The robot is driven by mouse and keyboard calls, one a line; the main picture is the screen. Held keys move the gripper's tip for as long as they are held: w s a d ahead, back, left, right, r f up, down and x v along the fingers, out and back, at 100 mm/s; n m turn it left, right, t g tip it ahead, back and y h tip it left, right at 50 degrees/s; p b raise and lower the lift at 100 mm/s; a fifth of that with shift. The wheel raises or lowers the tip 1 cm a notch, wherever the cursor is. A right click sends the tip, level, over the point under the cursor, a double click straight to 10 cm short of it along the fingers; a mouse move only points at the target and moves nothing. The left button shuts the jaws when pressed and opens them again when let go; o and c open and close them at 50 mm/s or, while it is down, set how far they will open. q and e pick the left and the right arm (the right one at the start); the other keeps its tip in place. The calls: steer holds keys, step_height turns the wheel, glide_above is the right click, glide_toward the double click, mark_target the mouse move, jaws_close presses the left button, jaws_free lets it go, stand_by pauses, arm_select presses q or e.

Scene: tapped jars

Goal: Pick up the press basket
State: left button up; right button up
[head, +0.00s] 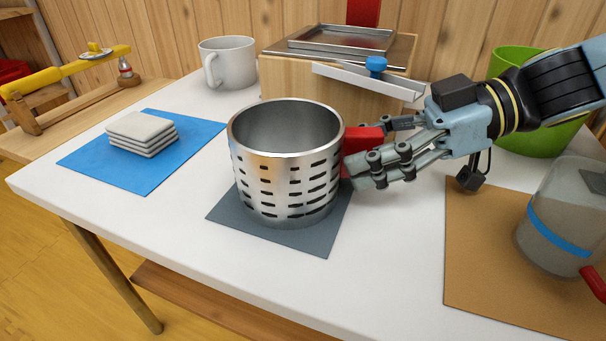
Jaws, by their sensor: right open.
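The press basket (285,165) is a shiny metal cylinder, open at the top, with rows of dark slots in its wall. It stands upright on a dark grey mat (318,236) near the middle of the table. A red block-like handle (360,142) sticks out from its right side. My right gripper (373,148) comes in from the right, with its fingers open at the red handle, one on the near side and one on the far side. Whether the fingers touch the handle is unclear. My left gripper is not in view.
A blue mat (90,162) with stacked pale squares (141,133) lies left. A white mug (228,62) and a wooden press-like box (325,85) stand behind. A clear jar (555,215) on a brown mat (480,270) and a green pot (545,138) are right.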

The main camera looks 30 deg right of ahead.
steer(key=shift+r, duration=0.1)
steer(key=shift+c, duration=0.4)
jaws_close()
steer(key=shift+r, duration=0.1)
